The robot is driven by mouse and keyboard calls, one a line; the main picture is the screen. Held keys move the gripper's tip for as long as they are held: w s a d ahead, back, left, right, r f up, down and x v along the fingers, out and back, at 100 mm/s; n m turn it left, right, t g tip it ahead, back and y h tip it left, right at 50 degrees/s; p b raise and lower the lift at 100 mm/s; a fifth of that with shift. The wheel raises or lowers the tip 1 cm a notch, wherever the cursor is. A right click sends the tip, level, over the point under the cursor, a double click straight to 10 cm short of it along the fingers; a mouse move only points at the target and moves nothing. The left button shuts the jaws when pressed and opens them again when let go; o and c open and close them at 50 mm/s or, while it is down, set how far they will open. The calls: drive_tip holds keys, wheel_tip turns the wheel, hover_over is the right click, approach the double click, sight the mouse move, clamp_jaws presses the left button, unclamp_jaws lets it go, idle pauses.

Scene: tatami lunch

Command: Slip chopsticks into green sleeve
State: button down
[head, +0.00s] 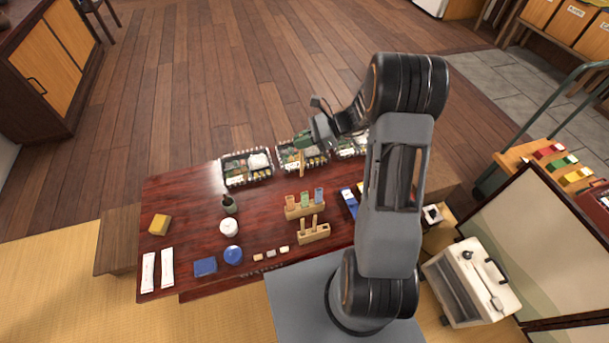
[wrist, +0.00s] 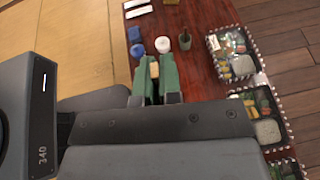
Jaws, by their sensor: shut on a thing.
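My gripper (head: 302,141), with green fingers, is above the middle lunch box in the head view. It is shut on a tan wooden thing, likely the chopsticks (head: 301,162), which points down from the fingers. In the wrist view, the tan end of the chopsticks (wrist: 154,69) shows between the two fingers of my gripper (wrist: 154,74). The green sleeve (head: 305,199) stands in a wooden rack (head: 303,212), between an orange sleeve (head: 291,202) and a blue sleeve (head: 319,194). The held chopsticks are apart from the green sleeve, on its far side.
A wooden holder (head: 314,236) with upright sticks stands in front of the sleeve rack. Several lunch boxes (head: 247,181) line the far table edge. The table's left middle is mostly clear.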

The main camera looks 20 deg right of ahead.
wheel_tip(320, 180, down, 10)
drive_tip(key=n+g+b, duration=0.1)
drive_tip(key=b, duration=0.7)
drive_tip(key=shift+s+d+g+b, duration=0.3)
drive_tip(key=shift+s+d+b, duration=0.05)
drive_tip(key=shift+b, duration=0.05)
drive_tip(key=shift+d+p, duration=0.1)
drive_tip(key=shift+p, duration=0.25)
drive_tip(key=shift+f+p, duration=0.3)
drive_tip(key=shift+p, duration=0.1)
idle(0.9)
drive_tip(key=shift+f, duration=0.3)
idle(0.4)
drive_tip(key=shift+f+b, duration=0.3)
drive_tip(key=shift+f, duration=0.2)
drive_tip(key=shift+f, duration=0.3)
idle(0.4)
drive_tip(key=shift+f+b, duration=0.35)
drive_tip(key=shift+f, duration=0.25)
